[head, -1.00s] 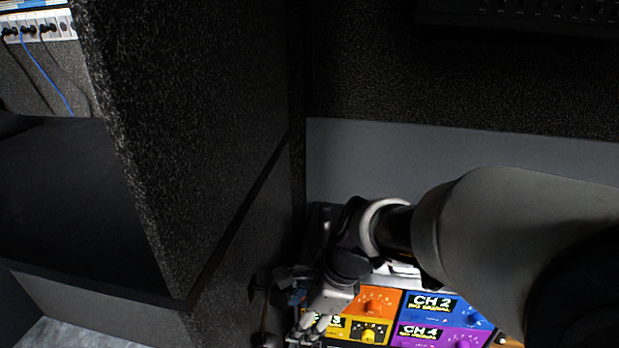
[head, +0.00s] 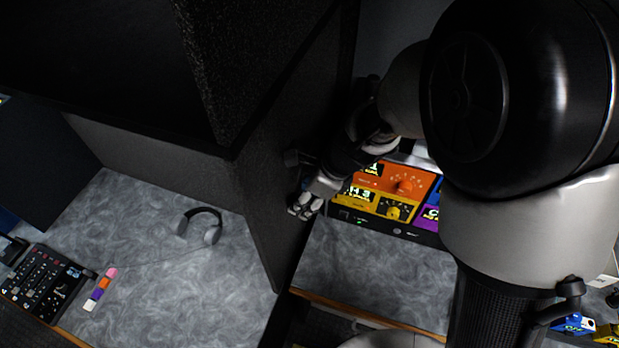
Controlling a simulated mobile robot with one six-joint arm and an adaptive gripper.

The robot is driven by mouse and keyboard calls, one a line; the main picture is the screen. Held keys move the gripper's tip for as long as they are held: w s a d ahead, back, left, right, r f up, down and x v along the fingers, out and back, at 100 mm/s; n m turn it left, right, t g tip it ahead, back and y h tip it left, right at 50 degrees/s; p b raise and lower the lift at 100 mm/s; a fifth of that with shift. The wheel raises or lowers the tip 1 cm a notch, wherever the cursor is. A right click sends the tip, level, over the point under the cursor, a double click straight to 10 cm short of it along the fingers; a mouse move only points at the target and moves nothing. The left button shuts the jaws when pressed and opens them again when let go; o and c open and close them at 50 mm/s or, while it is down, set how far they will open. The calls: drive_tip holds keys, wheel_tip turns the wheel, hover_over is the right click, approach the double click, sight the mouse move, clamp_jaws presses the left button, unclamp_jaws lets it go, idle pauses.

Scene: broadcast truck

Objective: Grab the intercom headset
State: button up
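The intercom headset (head: 204,215) is grey with a dark headband. It lies on the grey marbled desk (head: 160,240) at the left in the head view. My gripper (head: 303,207) is to the right of the headset, beyond a dark upright partition, in front of the coloured channel panel. The gripper is small and partly dark here, and its finger opening is not clear. Nothing can be made out between its fingers.
The dark partition (head: 268,210) stands between my gripper and the headset. A black control panel (head: 45,285) and a strip of coloured blocks (head: 100,289) lie left of the headset. The channel panel (head: 385,205) is right of my gripper. Clear desk surrounds the headset.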

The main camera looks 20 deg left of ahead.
drive_tip(key=b+x, duration=0.1)
drive_tip(key=x, duration=0.4)
drive_tip(key=shift+c, duration=0.2)
clamp_jaws()
idle(0.4)
